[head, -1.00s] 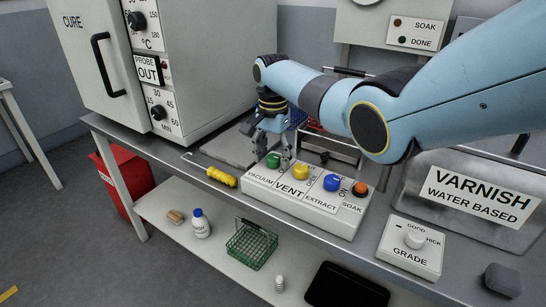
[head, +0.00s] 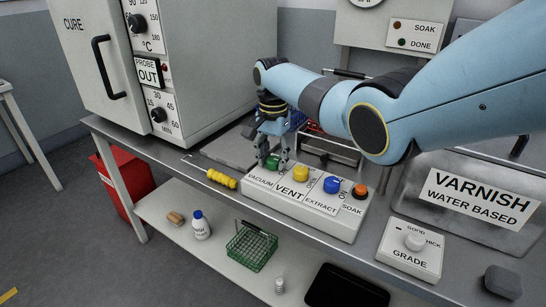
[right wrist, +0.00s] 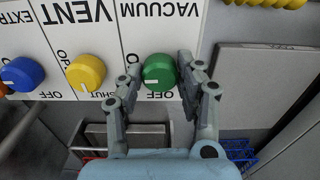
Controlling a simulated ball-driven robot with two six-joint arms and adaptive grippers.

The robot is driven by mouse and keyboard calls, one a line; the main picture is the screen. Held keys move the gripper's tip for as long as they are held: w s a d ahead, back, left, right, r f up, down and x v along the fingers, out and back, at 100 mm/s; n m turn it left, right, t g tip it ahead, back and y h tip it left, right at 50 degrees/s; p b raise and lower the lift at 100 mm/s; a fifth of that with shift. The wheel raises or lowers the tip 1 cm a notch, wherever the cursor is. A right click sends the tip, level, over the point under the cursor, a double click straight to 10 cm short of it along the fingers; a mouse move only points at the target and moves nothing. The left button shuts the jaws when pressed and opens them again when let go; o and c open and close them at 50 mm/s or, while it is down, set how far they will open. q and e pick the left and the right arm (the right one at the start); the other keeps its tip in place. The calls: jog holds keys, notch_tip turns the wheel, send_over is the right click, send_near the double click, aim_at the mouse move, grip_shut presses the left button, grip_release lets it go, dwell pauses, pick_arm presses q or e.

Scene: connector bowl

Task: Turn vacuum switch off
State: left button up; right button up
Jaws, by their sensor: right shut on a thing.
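The white control panel (head: 300,205) carries a green VACUUM knob (head: 272,161), which also shows in the right wrist view (right wrist: 158,70). My right gripper (head: 274,160) comes down over this knob and is shut on it. In the right wrist view the two fingers (right wrist: 158,78) stand on either side of the knob. A short white mark shows on the knob's lower left there. The OFF label (right wrist: 155,96) is just below the knob in that view; the knob's other label is largely hidden by the left finger. My left gripper is not in view.
A yellow VENT knob (head: 300,173), a blue EXTRACT knob (head: 332,184) and an orange SOAK button (head: 360,190) sit close by on the panel. A yellow-handled tool (head: 221,177) lies left of it. A white oven (head: 190,60) stands behind left.

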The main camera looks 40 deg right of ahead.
jog(key=n+p, duration=0.1)
jog(key=n, duration=0.2)
jog(key=shift+r+p, duration=0.1)
jog(key=shift+p, duration=0.3)
jog(key=n+p, duration=0.1)
jog(key=n, duration=0.4)
jog(key=n+p, duration=0.1)
jog(key=n, duration=0.8)
jog(key=shift+n, duration=0.3)
jog(key=o, duration=1.1)
jog(key=shift+o, duration=0.2)
